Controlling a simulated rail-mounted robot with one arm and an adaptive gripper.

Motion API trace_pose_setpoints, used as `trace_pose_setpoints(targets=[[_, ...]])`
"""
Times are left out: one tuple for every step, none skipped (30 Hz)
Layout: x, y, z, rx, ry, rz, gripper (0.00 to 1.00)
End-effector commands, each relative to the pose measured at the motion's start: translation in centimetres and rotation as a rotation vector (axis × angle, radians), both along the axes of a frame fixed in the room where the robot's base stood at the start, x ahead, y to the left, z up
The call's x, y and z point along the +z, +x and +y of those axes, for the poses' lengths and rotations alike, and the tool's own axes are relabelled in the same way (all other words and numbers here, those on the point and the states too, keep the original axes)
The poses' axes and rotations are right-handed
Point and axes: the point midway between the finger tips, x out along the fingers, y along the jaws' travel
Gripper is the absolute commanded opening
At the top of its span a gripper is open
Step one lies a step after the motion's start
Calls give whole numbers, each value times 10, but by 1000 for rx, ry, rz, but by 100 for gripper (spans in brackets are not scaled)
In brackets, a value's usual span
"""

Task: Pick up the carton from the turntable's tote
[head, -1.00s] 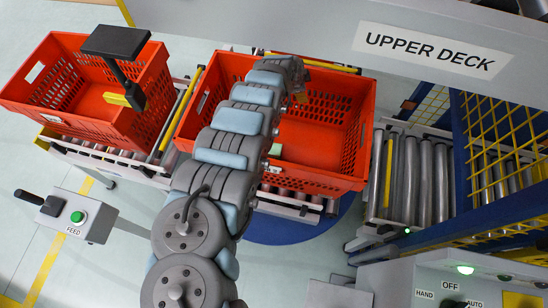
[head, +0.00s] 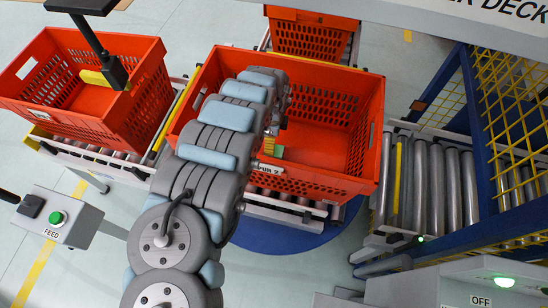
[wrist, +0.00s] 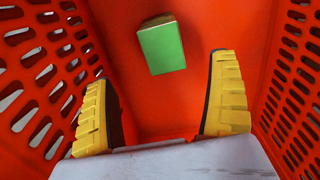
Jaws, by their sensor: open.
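The carton (wrist: 162,48), a small green box with a pale side edge, lies on the floor of the turntable's tote in the wrist view. In the head view only a small green patch of it (head: 279,152) shows beside my arm. The turntable's tote (head: 338,88) is orange-red with slotted walls and stands above the blue turntable (head: 290,240). My gripper (wrist: 162,88) is open and empty inside this tote, its yellow ribbed fingers spread wide. The carton appears beyond the fingertips, roughly between them and apart from both. My arm hides part of the tote in the head view.
Another orange tote (head: 135,110) stands at left, with a dark post and yellow piece over it. A further tote (head: 310,38) is behind. Rollers (head: 440,185) and a blue frame with yellow mesh (head: 520,100) are at right. The tote walls stand close on both sides.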

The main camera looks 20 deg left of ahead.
Motion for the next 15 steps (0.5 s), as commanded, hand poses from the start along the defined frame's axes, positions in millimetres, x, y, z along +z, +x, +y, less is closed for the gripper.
trace_pose_setpoints(targets=[[-12, 1, -1, 0, -2, -1, 90], [-16, 1, -1, 0, -2, -2, 90], [-22, 1, -1, 0, 0, -3, 90], [-27, 1, -1, 0, -1, -3, 90], [-32, 1, -1, 1, -3, -3, 90], [-38, 0, -1, 2, -3, -2, 90], [-43, 0, -1, 2, -2, 0, 90], [-46, 0, -1, 1, -2, 0, 90], [-50, 0, -1, 1, -2, 0, 90], [-53, 0, -1, 1, -2, 0, 90], [-55, 1, -1, 0, -1, -1, 90], [-58, 1, -1, 0, -1, -1, 90], [-59, 1, -1, 0, 0, -2, 90], [-60, 1, -1, 0, 0, -2, 90], [-61, 1, 0, 0, 0, -2, 90]])
